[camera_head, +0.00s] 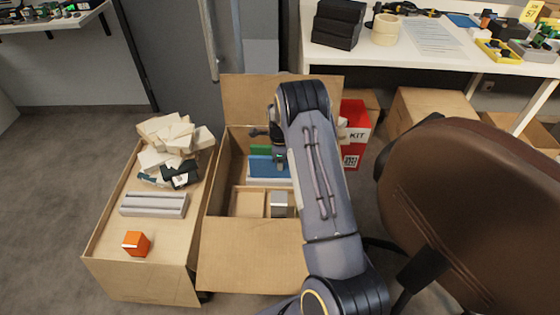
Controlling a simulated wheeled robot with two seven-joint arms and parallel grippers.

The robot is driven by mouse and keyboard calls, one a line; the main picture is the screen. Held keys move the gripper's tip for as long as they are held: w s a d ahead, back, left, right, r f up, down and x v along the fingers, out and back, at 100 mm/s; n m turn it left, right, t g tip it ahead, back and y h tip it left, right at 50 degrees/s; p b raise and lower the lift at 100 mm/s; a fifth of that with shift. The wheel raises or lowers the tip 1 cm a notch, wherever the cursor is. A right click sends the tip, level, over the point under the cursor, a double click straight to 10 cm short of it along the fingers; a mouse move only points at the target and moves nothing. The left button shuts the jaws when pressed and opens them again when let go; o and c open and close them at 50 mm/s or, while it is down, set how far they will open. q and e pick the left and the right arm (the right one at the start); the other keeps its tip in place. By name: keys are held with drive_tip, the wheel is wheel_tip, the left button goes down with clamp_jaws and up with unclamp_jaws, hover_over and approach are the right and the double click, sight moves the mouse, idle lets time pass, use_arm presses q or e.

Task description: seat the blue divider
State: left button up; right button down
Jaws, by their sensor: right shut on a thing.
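The blue divider (262,168) is a flat blue panel inside the open cardboard carton (222,185), partly hidden by my right arm. My right gripper (279,163) reaches down into the carton from above and is shut on the blue divider; its fingertips are hard to make out. A green panel (260,150) stands just behind the blue one. A pale strip shows along the blue divider's lower front. I cannot tell whether its lower edge sits in a slot. My left gripper is not in view.
A grey box (279,203) sits in a front compartment. The neighbouring carton (175,235) carries an orange cube (136,243), a grey grooved block (154,204) and pale blocks (165,138). A brown chair (465,200) crowds the right; a red kit box (353,130) stands behind.

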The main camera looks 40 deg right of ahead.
drive_tip(key=shift+f, duration=0.3)
drive_tip(key=c, duration=1.3)
unclamp_jaws()
drive_tip(key=shift+r+p, duration=0.65)
drive_tip(key=shift+r, duration=3.3)
